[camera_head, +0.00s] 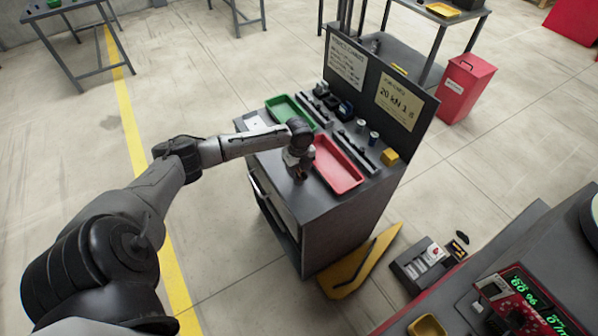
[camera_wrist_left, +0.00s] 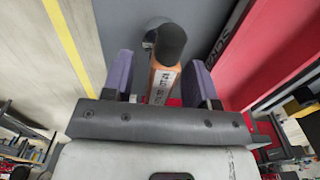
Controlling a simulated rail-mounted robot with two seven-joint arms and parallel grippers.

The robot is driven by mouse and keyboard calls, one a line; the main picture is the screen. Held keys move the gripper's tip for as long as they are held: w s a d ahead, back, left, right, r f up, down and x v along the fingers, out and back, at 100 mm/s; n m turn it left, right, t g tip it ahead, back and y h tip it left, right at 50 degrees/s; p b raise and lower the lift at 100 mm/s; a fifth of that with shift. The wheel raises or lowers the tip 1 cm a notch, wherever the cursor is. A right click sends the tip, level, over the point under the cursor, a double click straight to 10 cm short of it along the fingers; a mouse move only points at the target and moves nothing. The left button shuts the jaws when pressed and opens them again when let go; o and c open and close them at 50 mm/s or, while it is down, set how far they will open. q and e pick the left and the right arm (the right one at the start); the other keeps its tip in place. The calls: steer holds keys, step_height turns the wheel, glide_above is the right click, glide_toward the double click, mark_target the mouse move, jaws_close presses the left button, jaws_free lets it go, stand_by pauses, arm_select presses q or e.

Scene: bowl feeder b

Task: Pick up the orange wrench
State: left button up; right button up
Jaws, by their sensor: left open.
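The orange wrench (camera_wrist_left: 163,80) shows in the left wrist view as an orange bar with a pale lettered label and a dark rounded end. It lies between the two purple finger pads of my left gripper (camera_wrist_left: 159,64). The gripper is open, with a narrow gap visible on each side of the wrench. In the head view my left gripper (camera_head: 299,172) is low over the near edge of the grey cabinet top, just left of the red tray (camera_head: 338,165). It hides most of the wrench there. My right gripper is not in view.
A green tray (camera_head: 291,112), small dark parts and a yellow block (camera_head: 389,157) share the cabinet top (camera_head: 352,197). An upright sign panel (camera_head: 378,85) closes its back. A red bin (camera_head: 466,88) stands behind, and a machine with green displays (camera_head: 530,290) is at lower right.

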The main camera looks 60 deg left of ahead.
arm_select(q)
step_height(320, 180, down, 2)
steer(key=shift+c, duration=0.4)
jaws_close()
steer(key=shift+r, duration=0.1)
